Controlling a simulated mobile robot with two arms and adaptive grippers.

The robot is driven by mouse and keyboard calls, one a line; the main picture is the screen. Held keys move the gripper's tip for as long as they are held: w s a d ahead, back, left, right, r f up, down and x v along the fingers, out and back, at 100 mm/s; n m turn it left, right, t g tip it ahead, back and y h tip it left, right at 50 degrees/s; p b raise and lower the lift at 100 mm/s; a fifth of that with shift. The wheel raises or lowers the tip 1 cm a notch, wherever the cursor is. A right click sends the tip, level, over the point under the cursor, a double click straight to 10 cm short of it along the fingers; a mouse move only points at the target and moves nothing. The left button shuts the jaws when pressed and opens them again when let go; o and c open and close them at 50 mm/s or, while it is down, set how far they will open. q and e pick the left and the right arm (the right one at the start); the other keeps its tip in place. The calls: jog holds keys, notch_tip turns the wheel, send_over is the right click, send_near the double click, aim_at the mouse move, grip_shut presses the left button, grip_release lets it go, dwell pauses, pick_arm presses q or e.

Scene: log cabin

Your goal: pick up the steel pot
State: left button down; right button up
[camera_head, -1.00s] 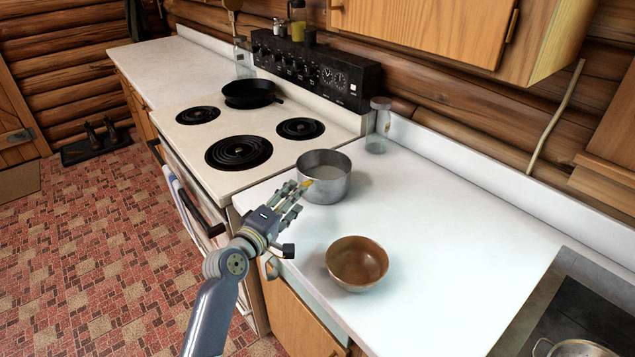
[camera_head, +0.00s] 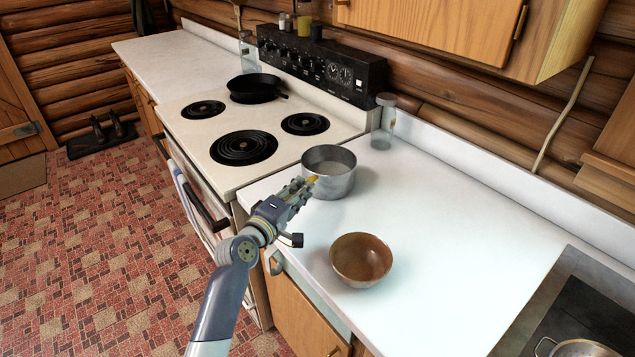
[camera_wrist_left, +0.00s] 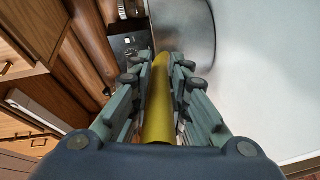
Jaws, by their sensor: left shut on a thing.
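The steel pot (camera_head: 330,185) is a round grey metal pot standing upright on the white counter, close beside the stove. Its yellow handle (camera_wrist_left: 158,105) points toward me and runs between the fingers in the left wrist view, where part of the pot's side (camera_wrist_left: 185,30) shows beyond them. My left gripper (camera_head: 306,188) is at the near side of the pot, with its fingers shut on the handle. The fingers hide most of the handle in the head view. My right gripper is not in view.
A brown bowl (camera_head: 361,262) stands on the counter, nearer to me. A glass jar (camera_head: 383,125) is behind the pot. The stove (camera_head: 190,150) with a black skillet (camera_head: 254,88) is to the left. A sink with another metal vessel (camera_head: 575,348) is at lower right. The counter's right side is clear.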

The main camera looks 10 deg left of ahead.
pick_arm(q)
jog(key=shift+r, duration=0.4)
jog(key=shift+r, duration=1.6)
jog(key=s+d+r+b, duration=0.1)
jog(key=s+d+b, duration=0.1)
jog(key=s, duration=1.3)
jog(key=shift+s+d+r, duration=0.2)
jog(key=shift+s+d, duration=0.1)
jog(key=shift+d, duration=0.15)
jog(key=shift+r, duration=0.1)
